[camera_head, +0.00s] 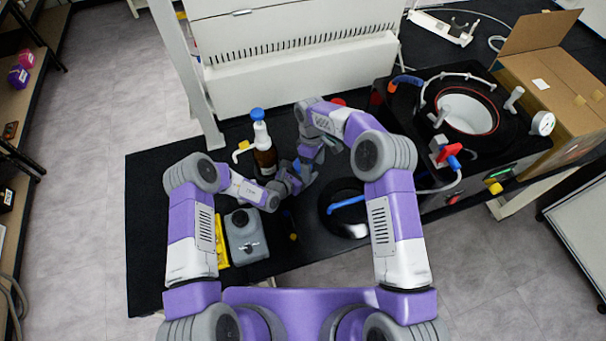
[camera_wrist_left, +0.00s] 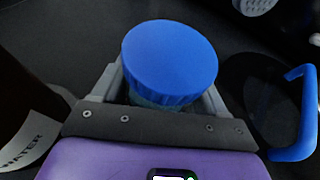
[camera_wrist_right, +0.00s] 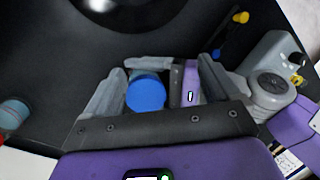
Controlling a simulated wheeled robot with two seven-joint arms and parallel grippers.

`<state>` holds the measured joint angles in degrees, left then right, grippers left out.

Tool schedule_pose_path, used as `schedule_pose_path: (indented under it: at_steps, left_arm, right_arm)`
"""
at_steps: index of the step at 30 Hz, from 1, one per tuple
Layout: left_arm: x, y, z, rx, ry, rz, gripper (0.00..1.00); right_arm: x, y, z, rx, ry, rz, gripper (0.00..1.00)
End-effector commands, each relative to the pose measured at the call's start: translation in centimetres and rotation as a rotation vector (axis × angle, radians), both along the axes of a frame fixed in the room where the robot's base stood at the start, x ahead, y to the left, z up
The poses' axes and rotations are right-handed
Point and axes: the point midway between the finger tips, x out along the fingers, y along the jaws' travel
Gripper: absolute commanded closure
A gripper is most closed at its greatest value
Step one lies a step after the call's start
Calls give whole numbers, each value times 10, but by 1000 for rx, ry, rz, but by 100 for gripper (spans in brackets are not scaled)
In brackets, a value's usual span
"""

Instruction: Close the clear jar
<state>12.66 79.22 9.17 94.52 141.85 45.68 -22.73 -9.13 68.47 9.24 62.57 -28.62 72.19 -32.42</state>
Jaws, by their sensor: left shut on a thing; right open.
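The clear jar's blue lid (camera_wrist_left: 170,62) sits on top of the jar (camera_wrist_left: 150,98), whose body is mostly hidden beneath it; whether the lid is tight cannot be told. My left gripper (camera_wrist_left: 165,95) is shut on the jar, with a finger on each side below the lid. The blue lid also shows in the right wrist view (camera_wrist_right: 147,95). There my right gripper (camera_wrist_right: 155,90) is open, its fingers spread on either side of the lid, with no clear contact.
A brown bottle (camera_head: 264,158) with a blue top stands behind my left arm. A grey container (camera_head: 246,238) and a yellow object (camera_head: 221,245) are at the front left. A black round disc (camera_head: 335,222) with a blue handle (camera_head: 347,202) lies right of the grippers. The freeze dryer (camera_head: 475,75) stands farther right.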

Motion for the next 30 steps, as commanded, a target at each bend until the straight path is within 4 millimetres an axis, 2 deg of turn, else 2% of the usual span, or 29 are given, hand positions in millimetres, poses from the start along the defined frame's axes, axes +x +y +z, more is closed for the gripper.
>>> schedule_pose_path:
  at_steps: [12, 18, 24, 30]
  left_arm:
    - [0, 0, 0, -1, -1, 0, 100]
    - [0, 0, 0, -1, -1, 0, 100]
    - [0, 0, 0, -1, -1, 0, 100]
    - [0, 0, 0, -1, -1, 0, 100]
  right_arm:
    - [22, 20, 17, 188, -79, 936, 11]
    - [34, 28, 28, 224, -119, 1312, 11]
    - [41, 32, 35, 232, -139, 1516, 11]
    - [42, 32, 37, 232, -143, 1560, 11]
